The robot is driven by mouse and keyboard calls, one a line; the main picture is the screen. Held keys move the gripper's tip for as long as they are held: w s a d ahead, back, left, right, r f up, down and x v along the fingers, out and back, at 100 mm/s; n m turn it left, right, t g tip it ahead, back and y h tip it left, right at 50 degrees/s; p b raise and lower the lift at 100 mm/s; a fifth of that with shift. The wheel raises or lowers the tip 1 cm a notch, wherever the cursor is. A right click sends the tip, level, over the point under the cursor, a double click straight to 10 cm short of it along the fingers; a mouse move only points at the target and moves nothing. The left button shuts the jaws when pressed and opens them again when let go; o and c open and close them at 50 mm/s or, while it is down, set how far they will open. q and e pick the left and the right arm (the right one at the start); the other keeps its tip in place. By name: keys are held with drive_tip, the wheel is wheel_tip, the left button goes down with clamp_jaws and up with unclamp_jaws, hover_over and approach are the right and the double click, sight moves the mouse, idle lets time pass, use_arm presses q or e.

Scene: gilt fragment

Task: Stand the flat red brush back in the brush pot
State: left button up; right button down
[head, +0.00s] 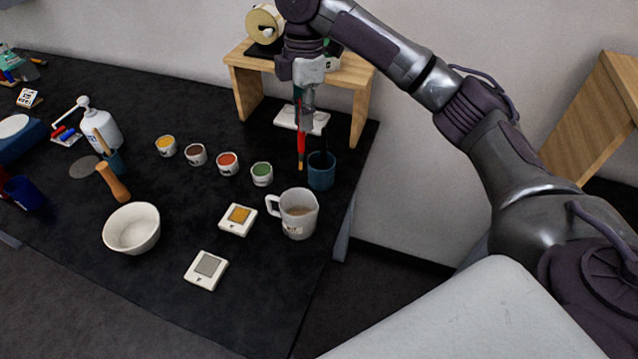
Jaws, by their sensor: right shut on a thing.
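The red brush (301,143) hangs upright, its lower end pointing down, beneath my right gripper (305,118). The gripper is shut on its upper part. The dark teal pot (321,172), which looks like the brush pot, stands on the black table just right of the brush. The brush's lower end shows at the pot's left side, outside its opening in this view; I cannot tell the exact gap. A thin dark thing rises from the pot. My left gripper is not in view.
A measuring jug (298,213) stands in front of the pot, and a green paint cup (262,174) to its left. A wooden stand (244,80) is behind. A white bowl (132,228) sits further left. The table's right edge is close to the pot.

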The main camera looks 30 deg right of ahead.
drive_tip(key=w+d+r+n+t+h, duration=0.1)
drive_tip(key=w+d+r+n+t, duration=0.1)
drive_tip(key=w+d+r+n, duration=0.25)
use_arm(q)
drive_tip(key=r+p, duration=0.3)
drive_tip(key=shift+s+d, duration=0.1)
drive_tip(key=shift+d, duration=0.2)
use_arm(e)
wheel_tip(320, 180, down, 18)
drive_tip(key=s+d, duration=0.1)
drive_tip(key=shift+n, duration=0.35)
drive_tip(key=shift+s, duration=0.15)
drive_tip(key=c, duration=1.2)
unclamp_jaws()
drive_tip(key=shift+o, duration=0.2)
use_arm(q)
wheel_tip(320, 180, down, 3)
drive_tip(key=b, duration=0.2)
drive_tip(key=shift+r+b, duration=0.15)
drive_tip(key=shift+b, duration=0.2)
use_arm(e)
wheel_tip(320, 180, up, 12)
drive_tip(key=shift+s+a, duration=0.15)
drive_tip(key=shift+s, duration=0.1)
